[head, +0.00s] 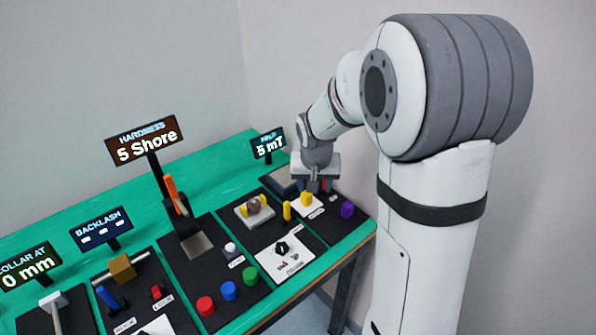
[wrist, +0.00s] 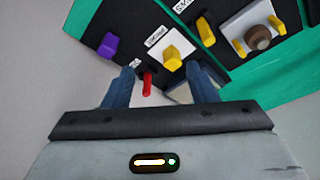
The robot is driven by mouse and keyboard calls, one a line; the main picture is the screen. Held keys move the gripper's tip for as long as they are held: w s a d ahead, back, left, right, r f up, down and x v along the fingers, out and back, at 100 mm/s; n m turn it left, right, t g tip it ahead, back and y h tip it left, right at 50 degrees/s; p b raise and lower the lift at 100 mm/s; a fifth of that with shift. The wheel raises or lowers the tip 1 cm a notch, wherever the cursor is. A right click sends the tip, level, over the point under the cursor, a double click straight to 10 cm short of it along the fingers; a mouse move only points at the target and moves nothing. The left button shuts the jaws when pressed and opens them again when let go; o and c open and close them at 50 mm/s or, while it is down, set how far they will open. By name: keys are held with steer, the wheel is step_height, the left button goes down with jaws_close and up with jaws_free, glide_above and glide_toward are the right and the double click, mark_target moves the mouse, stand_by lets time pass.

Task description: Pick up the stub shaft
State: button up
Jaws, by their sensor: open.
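No part is labelled as the stub shaft. The brown rounded piece (head: 254,207) between yellow jaws on a white plate may be it, but I cannot tell for sure. It also shows in the wrist view (wrist: 258,38) at the upper right, well outside my fingers. My gripper (head: 317,186) is over the far right end of the bench. In the wrist view my gripper (wrist: 162,76) is open, its two blue fingers apart. A small red piece (wrist: 147,83) shows between the fingers, and I cannot tell whether it touches either one.
A yellow block on a white plate (wrist: 171,54), a purple knob (wrist: 108,46) and a yellow lever (wrist: 205,31) stand near my fingers. Red (head: 205,306), blue (head: 228,290) and green (head: 249,277) buttons and upright displays, including the hardness sign (head: 143,145), line the green bench (head: 215,166).

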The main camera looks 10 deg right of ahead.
steer(key=p, duration=0.2)
glide_above(307, 194)
steer(key=s, duration=0.2)
step_height(307, 194, down, 5)
steer(key=shift+m, duration=0.4)
steer(key=shift+a+p+x, duration=0.15)
steer(key=shift+p+x, duration=0.2)
steer(key=shift+x, duration=1.65)
steer(key=shift+a+p+x, duration=0.1)
steer(key=shift+p+x, duration=0.25)
steer(key=shift+x, duration=1.6)
steer(key=shift+w, duration=0.2)
steer(key=shift+c, duration=0.3)
jaws_close()
